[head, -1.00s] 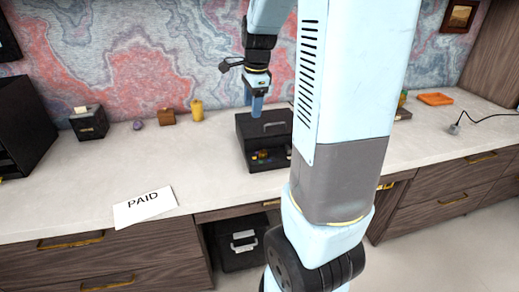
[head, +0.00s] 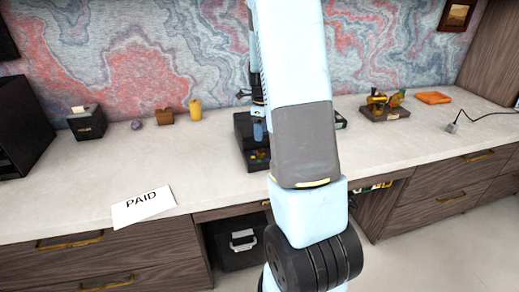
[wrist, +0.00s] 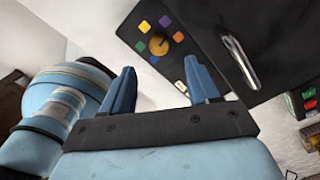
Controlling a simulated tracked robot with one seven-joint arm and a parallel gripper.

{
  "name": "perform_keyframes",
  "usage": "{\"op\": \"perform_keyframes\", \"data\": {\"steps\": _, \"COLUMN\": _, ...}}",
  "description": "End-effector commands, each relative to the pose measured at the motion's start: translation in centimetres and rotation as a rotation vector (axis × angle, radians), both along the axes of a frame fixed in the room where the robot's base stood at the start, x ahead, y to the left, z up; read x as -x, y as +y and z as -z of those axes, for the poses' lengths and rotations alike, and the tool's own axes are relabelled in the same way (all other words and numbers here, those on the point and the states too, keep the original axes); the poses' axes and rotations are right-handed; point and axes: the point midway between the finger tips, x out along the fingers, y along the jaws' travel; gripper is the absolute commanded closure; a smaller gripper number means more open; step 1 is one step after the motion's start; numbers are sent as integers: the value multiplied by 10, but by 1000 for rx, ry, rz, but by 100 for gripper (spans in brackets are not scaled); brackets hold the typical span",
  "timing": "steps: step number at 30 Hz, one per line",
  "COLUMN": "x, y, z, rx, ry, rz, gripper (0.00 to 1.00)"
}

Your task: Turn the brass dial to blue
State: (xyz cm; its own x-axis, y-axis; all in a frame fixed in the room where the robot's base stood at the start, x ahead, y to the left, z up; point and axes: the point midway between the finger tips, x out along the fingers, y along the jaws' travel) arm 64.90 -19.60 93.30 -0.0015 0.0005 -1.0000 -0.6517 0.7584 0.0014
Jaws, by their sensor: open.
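The brass dial (wrist: 158,44) shows in the wrist view on the dark face of a black box (wrist: 210,25). Small coloured patches ring it, among them a blue one (wrist: 140,46), a green one, a purple one and an orange one. Which patch the dial points at is too small to tell. My gripper (wrist: 162,82) is open and empty, its two blue fingers apart from the dial. In the head view the box (head: 242,124) stands on the counter, partly hidden by my arm. My gripper (head: 258,132) is in front of it there.
A curved metal handle (wrist: 238,60) is on the box, right of the dial. A PAID card (head: 143,206) lies at the front left of the counter. A brass object on a wooden base (head: 384,108) and an orange tray (head: 433,97) stand to the right. The front middle counter is clear.

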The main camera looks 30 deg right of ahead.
Motion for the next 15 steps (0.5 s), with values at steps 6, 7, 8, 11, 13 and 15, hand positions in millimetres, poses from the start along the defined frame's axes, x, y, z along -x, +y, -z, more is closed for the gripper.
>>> {"op": "perform_keyframes", "data": {"steps": 6, "x": 1, "y": -1, "z": 40, "rx": 0, "ry": 3, "rz": 0, "gripper": 40}}
{"op": "perform_keyframes", "data": {"steps": 7, "x": 1, "y": 0, "z": 44, "rx": -1, "ry": 3, "rz": 0, "gripper": 40}}
{"op": "perform_keyframes", "data": {"steps": 8, "x": 1, "y": -1, "z": 49, "rx": -1, "ry": 3, "rz": 0, "gripper": 40}}
{"op": "perform_keyframes", "data": {"steps": 11, "x": 1, "y": 0, "z": 63, "rx": -1, "ry": 2, "rz": 0, "gripper": 40}}
{"op": "perform_keyframes", "data": {"steps": 13, "x": 1, "y": -1, "z": 71, "rx": 0, "ry": 1, "rz": 0, "gripper": 40}}
{"op": "perform_keyframes", "data": {"steps": 15, "x": 0, "y": -1, "z": 77, "rx": 1, "ry": 1, "rz": 0, "gripper": 40}}
